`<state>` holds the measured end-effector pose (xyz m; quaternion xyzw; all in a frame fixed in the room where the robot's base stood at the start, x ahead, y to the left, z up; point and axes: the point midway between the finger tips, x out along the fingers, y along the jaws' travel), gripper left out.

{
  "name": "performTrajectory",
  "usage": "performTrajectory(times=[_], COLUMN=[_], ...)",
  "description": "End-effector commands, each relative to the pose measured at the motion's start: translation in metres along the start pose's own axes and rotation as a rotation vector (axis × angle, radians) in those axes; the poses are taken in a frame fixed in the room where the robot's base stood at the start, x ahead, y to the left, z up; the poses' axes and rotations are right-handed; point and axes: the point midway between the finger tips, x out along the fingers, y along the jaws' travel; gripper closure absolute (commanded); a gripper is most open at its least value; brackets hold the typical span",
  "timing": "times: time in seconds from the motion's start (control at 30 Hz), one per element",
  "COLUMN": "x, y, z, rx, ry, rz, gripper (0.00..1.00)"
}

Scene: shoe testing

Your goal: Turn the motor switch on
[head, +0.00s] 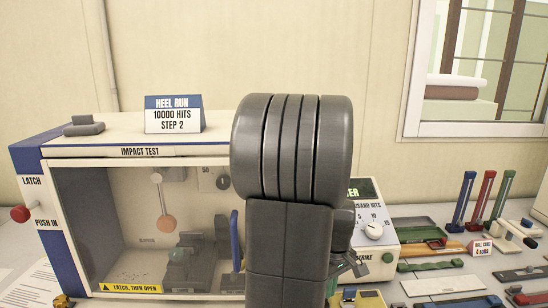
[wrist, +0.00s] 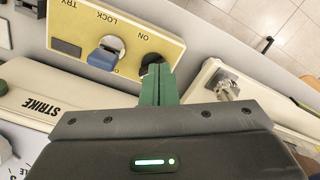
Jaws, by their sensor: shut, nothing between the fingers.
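A yellow switch panel (wrist: 178,48) shows upside down in the wrist view, with the words TRY, LOCK and ON. A blue lever (wrist: 103,58) on a grey round base sits in its middle, near LOCK. A dark round knob (wrist: 148,60) sits near ON, partly hidden by my fingertips. Which of the two is the motor switch I cannot tell. My gripper (wrist: 158,72) is shut and empty, its green fingertips at or just over the dark knob; contact is unclear. In the head view my arm hides most of the gripper, and a yellow panel edge (head: 368,299) shows at the bottom.
The impact test cabinet (head: 140,225) stands at left with a red latch knob (head: 20,214). A control box (head: 372,205) with a dial is behind my arm. In the wrist view a cream case with a metal fitting (wrist: 228,88) lies right of my fingers. Tools crowd the right.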

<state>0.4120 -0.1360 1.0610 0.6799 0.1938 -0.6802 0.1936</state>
Motion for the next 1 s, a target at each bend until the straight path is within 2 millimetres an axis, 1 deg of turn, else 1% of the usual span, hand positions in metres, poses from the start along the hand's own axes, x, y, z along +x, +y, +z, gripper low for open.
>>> performTrajectory(times=[0.07, 0.17, 0.43, 0.53, 0.63, 0.77, 0.87, 1.0], x=[0.000, -0.002, -0.007, -0.009, -0.008, -0.001, 0.009, 0.027], y=[0.001, 0.003, 0.009, 0.010, 0.010, 0.010, 0.010, 0.010], z=[0.000, 0.001, 0.006, 0.006, 0.007, 0.007, 0.007, 0.007], rx=[0.023, 0.104, 0.414, 0.484, 0.518, 0.524, 0.523, 0.522], ry=[0.000, 0.002, 0.002, 0.001, 0.000, 0.000, 0.000, 0.000], rz=[0.000, 0.001, 0.001, 0.001, 0.000, 0.000, 0.000, 0.000], gripper=[1.00, 1.00, 1.00, 1.00, 1.00, 1.00, 1.00, 1.00])
